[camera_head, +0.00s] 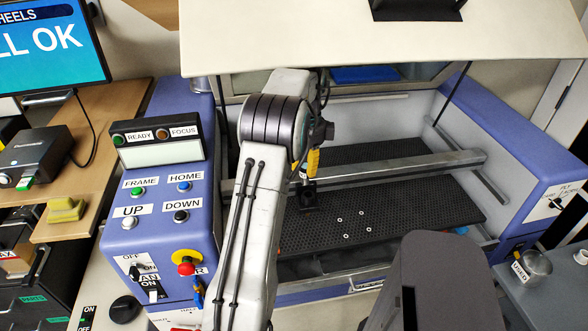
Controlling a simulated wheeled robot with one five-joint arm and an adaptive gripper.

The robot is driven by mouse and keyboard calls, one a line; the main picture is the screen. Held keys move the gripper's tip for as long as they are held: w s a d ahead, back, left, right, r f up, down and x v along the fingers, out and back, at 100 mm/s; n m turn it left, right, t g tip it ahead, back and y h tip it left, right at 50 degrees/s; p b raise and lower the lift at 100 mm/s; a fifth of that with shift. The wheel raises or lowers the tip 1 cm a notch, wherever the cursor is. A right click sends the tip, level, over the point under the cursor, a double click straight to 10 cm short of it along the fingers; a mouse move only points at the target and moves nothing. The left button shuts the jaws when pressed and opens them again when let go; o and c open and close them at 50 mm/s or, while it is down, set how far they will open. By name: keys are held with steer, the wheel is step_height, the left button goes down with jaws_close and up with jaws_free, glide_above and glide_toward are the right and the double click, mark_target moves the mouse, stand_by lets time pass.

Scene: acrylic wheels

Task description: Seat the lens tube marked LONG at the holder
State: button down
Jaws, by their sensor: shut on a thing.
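My gripper (322,130) is mostly hidden behind my arm's large joint; only dark parts of it show, over the open machine bed. It is shut on a lens tube, which is largely hidden, and no LONG marking can be read. Just below the gripper is a yellow piece (313,160) with a small pale label, close to the rail. A black block (308,197) sits under it, low over the bed. I take this to be the head with the holder. I cannot tell whether the tube touches the holder.
The blue machine has its lid (380,35) raised. A rail (410,167) crosses the black perforated bed (430,205), where several small rings (361,213) lie. The control panel (165,210) with a red stop knob (186,264) is left. A cup marked USED (534,262) stands right.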

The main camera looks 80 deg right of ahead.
mark_target(309, 186)
steer(key=shift+s+d+r, duration=0.25)
steer(key=shift+s+r, duration=0.05)
steer(key=shift+r, duration=0.4)
steer(key=f+b, duration=0.2)
steer(key=f, duration=0.1)
steer(key=f+b, duration=0.1)
steer(key=shift+s+d+f, duration=0.2)
steer(key=shift+d, duration=0.15)
steer(key=shift+f+b, duration=0.55)
steer(key=shift+f, duration=0.25)
steer(key=shift+p, duration=0.65)
stand_by(1.2)
steer(key=shift+a+f+b, duration=0.1)
steer(key=shift+f+b, duration=1.05)
steer(key=shift+f, duration=0.75)
stand_by(0.4)
